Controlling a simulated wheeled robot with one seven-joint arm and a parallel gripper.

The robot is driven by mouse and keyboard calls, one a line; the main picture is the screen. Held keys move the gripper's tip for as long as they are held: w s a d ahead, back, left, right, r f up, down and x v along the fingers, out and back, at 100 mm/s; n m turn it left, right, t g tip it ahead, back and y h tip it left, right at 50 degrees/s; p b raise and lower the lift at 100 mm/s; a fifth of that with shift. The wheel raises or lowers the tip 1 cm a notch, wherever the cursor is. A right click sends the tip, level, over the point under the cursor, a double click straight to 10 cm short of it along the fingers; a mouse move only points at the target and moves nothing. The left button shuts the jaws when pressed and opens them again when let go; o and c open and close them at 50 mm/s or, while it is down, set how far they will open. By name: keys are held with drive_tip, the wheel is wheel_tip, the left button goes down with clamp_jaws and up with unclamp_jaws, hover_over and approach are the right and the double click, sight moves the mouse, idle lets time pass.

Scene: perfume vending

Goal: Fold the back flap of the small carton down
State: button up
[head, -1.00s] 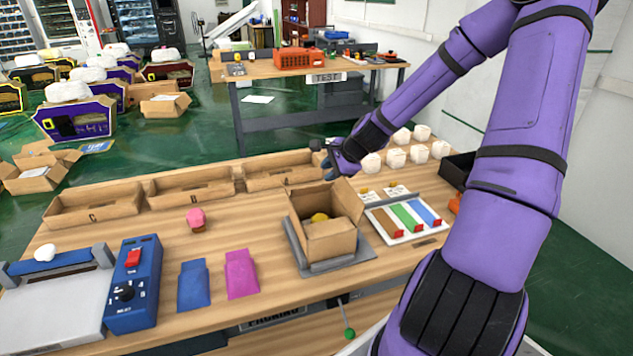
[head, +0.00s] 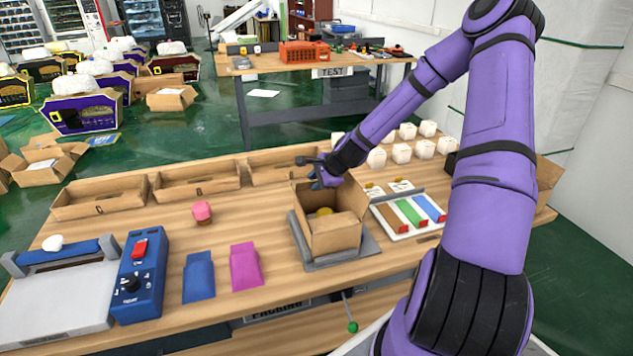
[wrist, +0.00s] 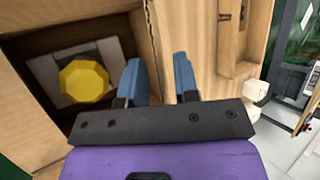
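The small carton (head: 333,238) stands upright on a grey plate (head: 368,247) on the packing table, its top open. A yellow-topped item (head: 324,211) is inside; it also shows in the wrist view (wrist: 85,82). A flap (head: 353,200) stands up on the carton's right side. My gripper (head: 322,183) is at the carton's back edge, fingers pointing down. In the wrist view my two blue fingers (wrist: 160,78) are apart, one over the carton's inside and one over the table side. The carton edge (wrist: 150,35) lies between them. I cannot tell the back flap's angle, or whether they touch it.
Open bins (head: 197,182) line the table's back edge. A tray with coloured strips (head: 412,212) is right of the carton, with white boxes (head: 401,152) behind. Pink (head: 245,266) and blue (head: 198,277) pouches and a blue machine (head: 139,277) are to the left.

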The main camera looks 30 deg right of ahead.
clamp_jaws()
drive_tip(key=shift+f, duration=0.1)
drive_tip(key=shift+s+f+t, duration=0.2)
drive_tip(key=shift+s+t, duration=0.1)
drive_tip(key=shift+t, duration=0.2)
drive_tip(key=shift+s+a+f+n+t+h, duration=0.15)
drive_tip(key=shift+s+f+n+t, duration=0.1)
drive_tip(key=shift+t, duration=0.55)
drive_tip(key=shift+s+a+f+n+t+h, duration=0.15)
drive_tip(key=shift+s+f+n+t, duration=0.1)
drive_tip(key=shift+t, duration=0.55)
drive_tip(key=shift+d, duration=0.1)
unclamp_jaws()
drive_tip(key=shift+r, duration=0.1)
